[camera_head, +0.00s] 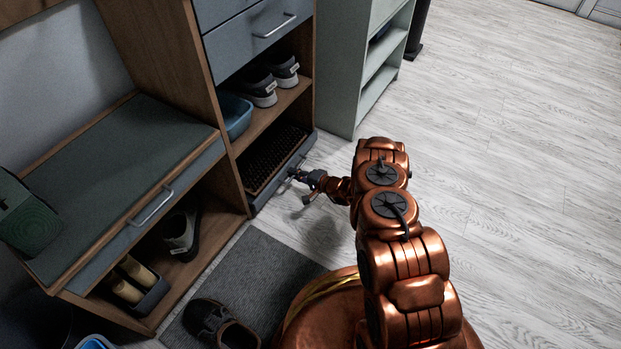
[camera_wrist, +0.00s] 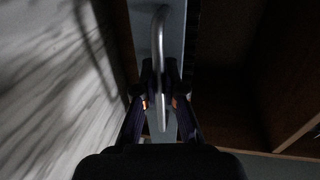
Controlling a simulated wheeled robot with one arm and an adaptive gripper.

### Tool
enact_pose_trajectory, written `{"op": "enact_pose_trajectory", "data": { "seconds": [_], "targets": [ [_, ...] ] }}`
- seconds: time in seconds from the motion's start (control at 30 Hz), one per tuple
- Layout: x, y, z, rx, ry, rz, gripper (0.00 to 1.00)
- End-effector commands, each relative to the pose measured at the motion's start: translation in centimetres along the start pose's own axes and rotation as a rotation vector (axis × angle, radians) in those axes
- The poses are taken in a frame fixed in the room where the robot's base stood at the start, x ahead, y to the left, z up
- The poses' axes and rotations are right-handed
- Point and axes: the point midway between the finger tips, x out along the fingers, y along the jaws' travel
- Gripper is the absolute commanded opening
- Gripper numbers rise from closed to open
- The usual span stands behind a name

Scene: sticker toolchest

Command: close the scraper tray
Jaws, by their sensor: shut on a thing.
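The scraper tray (camera_head: 266,195) is the low pull-out tray at the bottom of the tall wooden cabinet, with a grey front and a dark textured mat inside. Its front is close to the cabinet's front edge; how far it sticks out is hard to tell. My gripper (camera_head: 298,175) reaches the front from the right. In the wrist view the grey tray front (camera_wrist: 178,28) carries a long metal handle (camera_wrist: 158,35). There my gripper (camera_wrist: 160,78) is shut on this handle, one finger on each side. The far end of the tray's inside is in shadow.
Sneakers (camera_head: 262,90) and a blue bin (camera_head: 236,115) are on the shelf above. A bench (camera_head: 120,165) with a handled lid or drawer is at left. Open floor (camera_head: 490,170) is at right.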

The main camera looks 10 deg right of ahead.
Motion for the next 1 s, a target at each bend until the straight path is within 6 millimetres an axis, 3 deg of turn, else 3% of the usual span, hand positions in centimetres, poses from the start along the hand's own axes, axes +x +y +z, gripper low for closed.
{"op": "enact_pose_trajectory", "data": {
  "seconds": [0.23,0.73,0.77,1.0],
  "targets": [
    [2.7,-0.6,0.7,-0.004,-0.014,-0.002,0.00],
    [3.5,-0.9,0.8,-0.005,-0.015,-0.004,0.00],
    [3.5,-0.9,0.8,-0.005,-0.015,-0.004,0.11],
    [3.3,-0.8,0.6,-0.004,-0.012,-0.003,0.35]
  ]
}}
